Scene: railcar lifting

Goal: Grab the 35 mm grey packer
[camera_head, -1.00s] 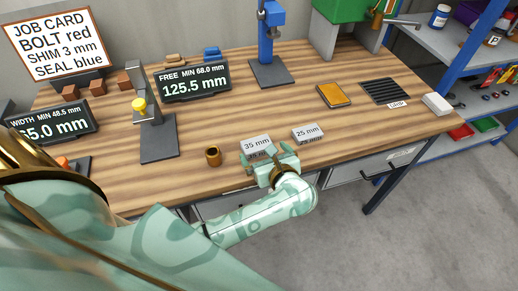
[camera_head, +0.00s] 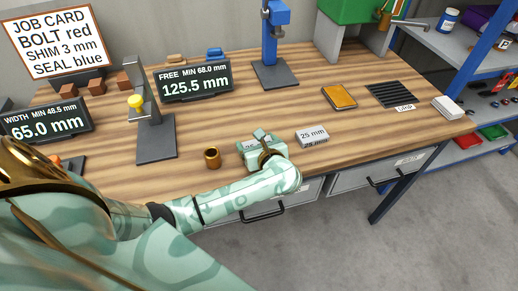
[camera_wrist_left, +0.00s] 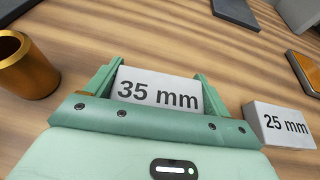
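The 35 mm grey packer (camera_wrist_left: 158,90) is a pale grey block with its label facing up in the left wrist view. It lies between the two green fingers of my left gripper (camera_wrist_left: 160,72), one finger at each end. The fingertips appear right at the block's ends; I cannot tell whether they press on it. In the head view the left gripper (camera_head: 258,142) is low over the bench and covers most of the packer. The 25 mm packer (camera_head: 312,135) lies apart to the right, also in the wrist view (camera_wrist_left: 280,124). My right gripper is not in view.
A brass cup (camera_head: 212,158) stands just left of the gripper. A gauge stand (camera_head: 155,140) and a blue press (camera_head: 274,72) stand behind. An orange tray (camera_head: 338,97) and a dark grille (camera_head: 390,95) lie to the right. The bench's front edge is close.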

